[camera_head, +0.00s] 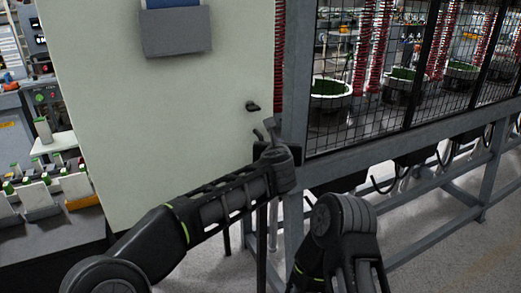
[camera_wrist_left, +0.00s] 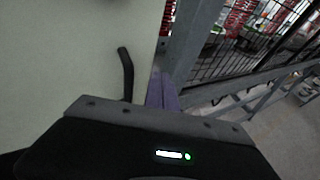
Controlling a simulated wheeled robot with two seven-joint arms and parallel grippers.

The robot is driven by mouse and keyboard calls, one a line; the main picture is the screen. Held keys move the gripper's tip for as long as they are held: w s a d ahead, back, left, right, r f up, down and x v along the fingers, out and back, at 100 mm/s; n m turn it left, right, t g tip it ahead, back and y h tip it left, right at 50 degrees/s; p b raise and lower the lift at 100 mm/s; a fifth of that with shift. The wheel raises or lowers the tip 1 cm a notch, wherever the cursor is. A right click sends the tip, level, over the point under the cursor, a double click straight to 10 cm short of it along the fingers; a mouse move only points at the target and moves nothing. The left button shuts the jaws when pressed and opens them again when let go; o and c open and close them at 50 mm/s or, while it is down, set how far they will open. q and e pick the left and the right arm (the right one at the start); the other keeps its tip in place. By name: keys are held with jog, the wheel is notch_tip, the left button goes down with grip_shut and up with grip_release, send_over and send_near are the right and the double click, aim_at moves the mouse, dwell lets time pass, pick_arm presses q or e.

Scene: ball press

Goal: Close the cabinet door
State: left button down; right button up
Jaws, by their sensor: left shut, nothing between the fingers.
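The cabinet door (camera_head: 165,110) is a large pale grey-green panel in the head view, with a small black handle (camera_head: 253,107) near its right edge. Its right edge stands close to a grey frame post (camera_head: 296,75); I cannot tell how wide any gap is. My left gripper (camera_head: 270,128) is shut and empty, just below and right of the handle. In the left wrist view the shut fingers (camera_wrist_left: 161,90) lie right of the black handle (camera_wrist_left: 126,72), near the door's edge. I cannot tell whether they touch the door. My right gripper is not in view.
A grey pocket (camera_head: 176,32) is fixed high on the door. A mesh-fenced machine (camera_head: 390,75) with red coils and white bowls stands to the right, on a grey frame. A bench with small boxes (camera_head: 40,195) is at the left. Floor (camera_head: 470,245) shows at lower right.

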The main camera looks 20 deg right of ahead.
pick_arm(q)
jog(key=s+d+r+b, duration=0.1)
jog(key=s+r+b, duration=0.1)
jog(key=s, duration=0.7)
jog(key=shift+s+r+b, duration=0.35)
jog(key=shift+s, duration=0.05)
jog(key=shift+w+f, duration=0.1)
